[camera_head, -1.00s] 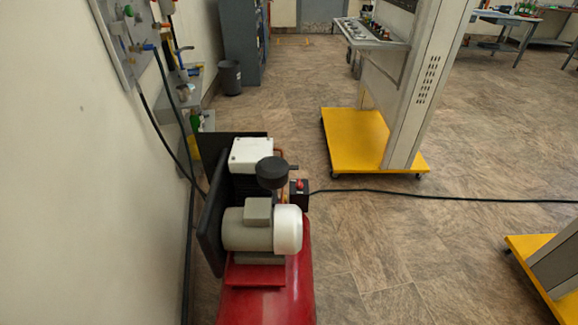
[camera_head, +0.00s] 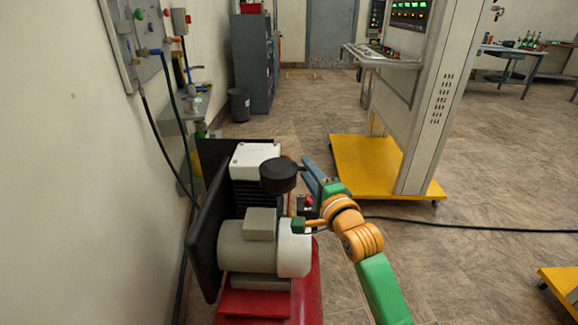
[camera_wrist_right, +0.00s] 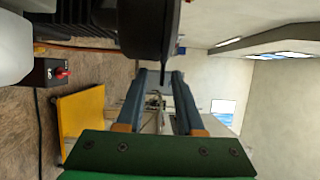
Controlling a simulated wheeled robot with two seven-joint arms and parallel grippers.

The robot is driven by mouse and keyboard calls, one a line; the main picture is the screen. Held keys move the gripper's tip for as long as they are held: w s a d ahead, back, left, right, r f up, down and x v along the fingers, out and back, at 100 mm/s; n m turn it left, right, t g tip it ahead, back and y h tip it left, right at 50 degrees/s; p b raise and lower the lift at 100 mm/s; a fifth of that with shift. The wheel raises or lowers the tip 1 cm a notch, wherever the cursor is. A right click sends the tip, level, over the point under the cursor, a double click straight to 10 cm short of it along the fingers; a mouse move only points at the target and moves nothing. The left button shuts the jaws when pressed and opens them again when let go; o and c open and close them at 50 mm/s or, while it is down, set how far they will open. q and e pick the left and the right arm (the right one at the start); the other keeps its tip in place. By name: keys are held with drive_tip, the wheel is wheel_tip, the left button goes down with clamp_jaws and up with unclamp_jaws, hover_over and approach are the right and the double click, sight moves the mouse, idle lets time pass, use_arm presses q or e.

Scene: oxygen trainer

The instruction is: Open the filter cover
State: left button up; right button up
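The filter cover is the round black cap (camera_head: 278,176) on top of the compressor (camera_head: 262,245). In the right wrist view the black cap (camera_wrist_right: 136,25) is large at the top, just beyond my fingertips. My right gripper (camera_head: 309,168) is just right of the cap in the head view. In the right wrist view its two blue fingers (camera_wrist_right: 158,76) are spread apart, with nothing seen between them. I cannot tell whether a finger touches the cap. My left gripper is in neither view.
A black panel (camera_head: 212,235) stands left of the compressor, near the wall. A black cable (camera_head: 460,227) crosses the floor to the right. A trainer stand on a yellow base (camera_head: 352,172) stands behind right. The floor on the right is mostly clear.

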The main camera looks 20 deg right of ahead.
drive_tip(key=w, duration=0.4)
drive_tip(key=shift+w+d+r, duration=0.1)
drive_tip(key=shift+w+d, duration=0.05)
drive_tip(key=shift+w, duration=0.05)
drive_tip(key=shift+c, duration=0.2)
clamp_jaws()
idle(1.1)
